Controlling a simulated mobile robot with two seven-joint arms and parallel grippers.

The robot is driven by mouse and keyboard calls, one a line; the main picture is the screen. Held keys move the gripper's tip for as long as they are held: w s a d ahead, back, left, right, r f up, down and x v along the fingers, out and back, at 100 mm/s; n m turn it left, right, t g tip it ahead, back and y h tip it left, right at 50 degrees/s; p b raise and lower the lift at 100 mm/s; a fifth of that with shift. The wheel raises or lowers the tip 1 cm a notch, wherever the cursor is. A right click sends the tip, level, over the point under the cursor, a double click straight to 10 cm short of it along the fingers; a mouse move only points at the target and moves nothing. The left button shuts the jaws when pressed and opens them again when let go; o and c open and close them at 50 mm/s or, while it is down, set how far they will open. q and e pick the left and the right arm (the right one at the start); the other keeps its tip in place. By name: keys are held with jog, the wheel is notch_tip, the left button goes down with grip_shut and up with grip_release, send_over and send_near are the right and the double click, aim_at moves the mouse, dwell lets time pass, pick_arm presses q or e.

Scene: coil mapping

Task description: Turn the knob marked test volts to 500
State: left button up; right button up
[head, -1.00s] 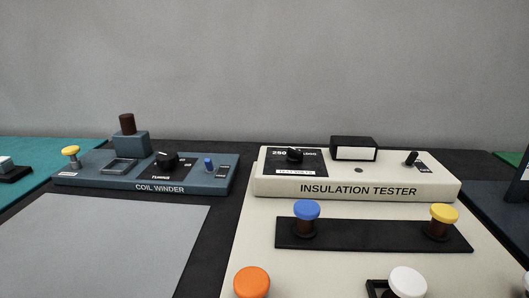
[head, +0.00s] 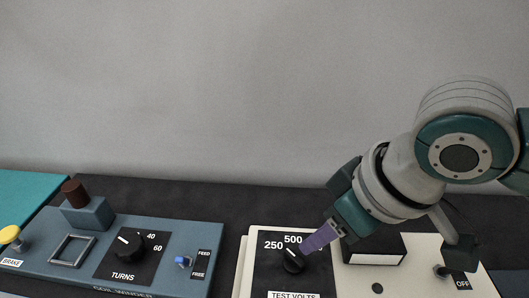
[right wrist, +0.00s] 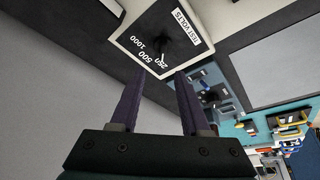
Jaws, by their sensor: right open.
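The test volts knob (head: 293,260) is black with a white pointer line and sits on a black dial plate (head: 270,276) marked 250 and 500. The pointer appears to aim toward 250. The knob also shows in the right wrist view (right wrist: 165,40), where the dial reads 250, 500 and 1000. My right gripper (head: 307,247) comes in from the right, with its purple fingers beside the knob and over the 1000 mark. In the right wrist view its two fingers (right wrist: 159,76) are apart with nothing between them, the knob just beyond the tips. My left gripper is out of view.
The blue coil winder (head: 40,262) stands to the left with its turns knob (head: 127,245), a blue feed switch (head: 183,262) and a yellow brake button (head: 9,234). On the tester, a dark display box (head: 376,247) and an off switch (head: 441,271) lie right of the knob.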

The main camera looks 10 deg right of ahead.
aim_at(296, 256)
jog(key=x, duration=0.2)
jog(key=b+x, duration=0.1)
jog(key=x, duration=0.2)
jog(key=b+x, duration=0.1)
jog(key=x, duration=0.2)
jog(key=shift+s+a+f, duration=0.15)
jog(key=shift+s+f, duration=0.1)
jog(key=shift+s, duration=0.05)
jog(key=shift+w+a+f, duration=0.1)
jog(key=shift+w+f, duration=0.1)
jog(key=shift+f, duration=0.15)
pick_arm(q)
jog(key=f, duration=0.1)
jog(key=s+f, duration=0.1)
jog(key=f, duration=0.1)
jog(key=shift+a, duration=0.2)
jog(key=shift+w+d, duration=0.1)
pick_arm(e)
grip_shut()
